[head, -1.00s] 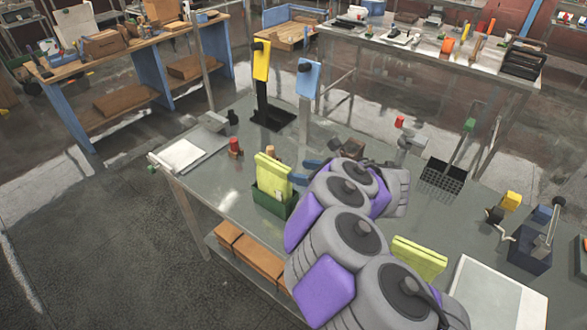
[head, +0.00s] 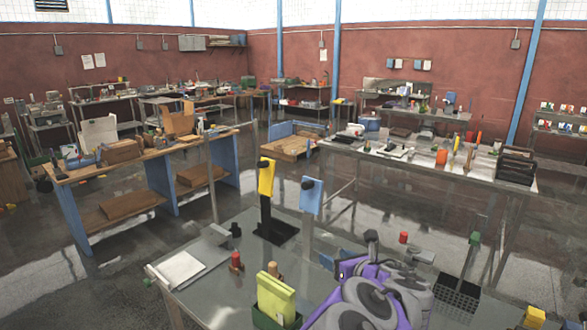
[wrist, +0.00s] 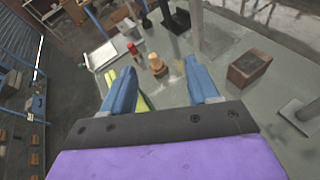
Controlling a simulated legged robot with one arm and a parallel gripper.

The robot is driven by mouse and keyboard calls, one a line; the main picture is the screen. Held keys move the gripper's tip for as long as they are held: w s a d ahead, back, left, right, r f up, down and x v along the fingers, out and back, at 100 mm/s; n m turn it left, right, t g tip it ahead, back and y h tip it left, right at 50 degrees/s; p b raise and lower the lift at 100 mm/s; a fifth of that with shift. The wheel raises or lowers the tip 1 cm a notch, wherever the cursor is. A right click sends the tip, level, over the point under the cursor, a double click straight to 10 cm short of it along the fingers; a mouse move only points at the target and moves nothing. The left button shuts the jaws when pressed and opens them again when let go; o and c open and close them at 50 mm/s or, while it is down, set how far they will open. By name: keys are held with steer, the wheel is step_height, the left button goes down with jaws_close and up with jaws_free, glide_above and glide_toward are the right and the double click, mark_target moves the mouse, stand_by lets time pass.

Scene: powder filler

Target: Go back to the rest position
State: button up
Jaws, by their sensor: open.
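My gripper shows in the wrist view (wrist: 162,90) with its two blue fingers spread apart and nothing between them. It is above the grey metal table (head: 215,285). Beyond the fingers in the wrist view stands a small wooden peg-like piece (wrist: 157,64), with a red-topped piece (wrist: 133,49) to its left. In the head view my purple and grey arm reaches over the table from the lower right, and the fingers are mostly hidden behind it.
A green holder with yellow-green blocks (head: 275,298) stands left of my arm. Yellow (head: 266,180) and blue (head: 311,196) uprights rise behind it. A black rack (head: 458,297) is at right.

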steer(key=s+d+r+m+t+h, duration=0.2)
steer(key=s+d+r+m+h, duration=0.1)
steer(key=d+r+m+h, duration=0.9)
steer(key=s+d+f+m+g, duration=0.25)
steer(key=s+d+m, duration=0.45)
steer(key=m, duration=0.6)
steer(key=s+a+f+m+g+y, duration=0.2)
steer(key=s+a+f+m+g, duration=0.2)
steer(key=s, duration=0.8)
steer(key=s+a+f+m+g+y, duration=0.1)
steer(key=s+a+f+m+g, duration=0.3)
steer(key=s, duration=0.9)
steer(key=s+a+f+m+g+y, duration=0.2)
steer(key=s+a+f+m+g, duration=0.2)
steer(key=s, duration=0.8)
steer(key=a+m+g, duration=0.2)
steer(key=a+m, duration=0.1)
steer(key=a, duration=0.1)
steer(key=shift+s+a+f+y, duration=0.15)
steer(key=shift+s+a+y, duration=0.05)
steer(key=shift+y, duration=0.1)
steer(key=shift+a, duration=0.15)
